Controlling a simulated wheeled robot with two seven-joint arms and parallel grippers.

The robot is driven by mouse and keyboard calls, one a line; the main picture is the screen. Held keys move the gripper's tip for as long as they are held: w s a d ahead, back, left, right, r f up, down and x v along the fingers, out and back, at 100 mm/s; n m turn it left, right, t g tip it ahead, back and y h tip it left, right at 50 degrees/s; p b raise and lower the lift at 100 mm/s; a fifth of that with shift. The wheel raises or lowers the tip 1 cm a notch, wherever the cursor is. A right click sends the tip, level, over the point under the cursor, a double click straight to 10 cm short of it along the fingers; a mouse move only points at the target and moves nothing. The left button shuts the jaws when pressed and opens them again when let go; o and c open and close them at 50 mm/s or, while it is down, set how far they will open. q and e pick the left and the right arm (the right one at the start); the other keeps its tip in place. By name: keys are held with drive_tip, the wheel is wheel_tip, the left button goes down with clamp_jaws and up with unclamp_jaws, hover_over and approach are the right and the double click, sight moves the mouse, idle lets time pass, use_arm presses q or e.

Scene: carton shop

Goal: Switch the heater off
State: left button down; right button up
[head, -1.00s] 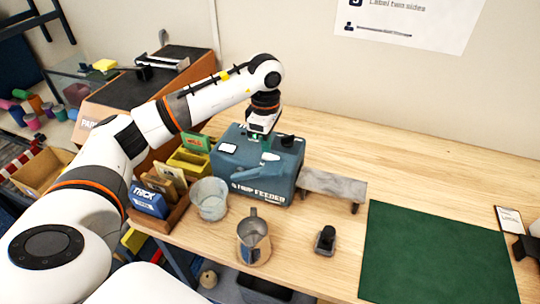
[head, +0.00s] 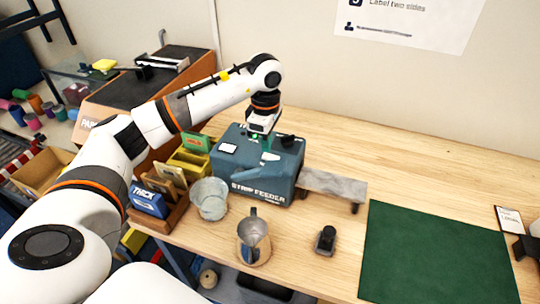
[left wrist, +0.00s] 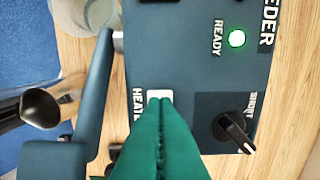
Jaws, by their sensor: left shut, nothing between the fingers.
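The blue-grey strip feeder (head: 262,187) stands on the wooden bench in the head view. In the left wrist view its top panel (left wrist: 190,70) shows a small pale switch (left wrist: 154,93) beside lettering that begins "HEATE". My left gripper (left wrist: 160,101) is shut and empty, its green fingertips over the switch and covering part of it. I cannot tell whether they touch it or which way it is set. In the head view my left gripper (head: 263,142) points down onto the feeder's top.
A green READY light (left wrist: 236,38) is lit near the switch. A black knob (left wrist: 234,131) and a blue lever (left wrist: 80,120) flank the fingers. A clear cup (head: 210,198), metal jug (head: 253,238) and green mat (head: 437,255) are on the bench, with free wood behind the mat.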

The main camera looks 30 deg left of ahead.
sight(266, 155)
use_arm(q)
drive_tip(key=shift+f+b, duration=0.8)
drive_tip(key=shift+f, duration=0.2)
idle(0.3)
drive_tip(key=shift+r, duration=0.1)
drive_tip(key=shift+r+p, duration=2.2)
drive_tip(key=shift+r, duration=1.3)
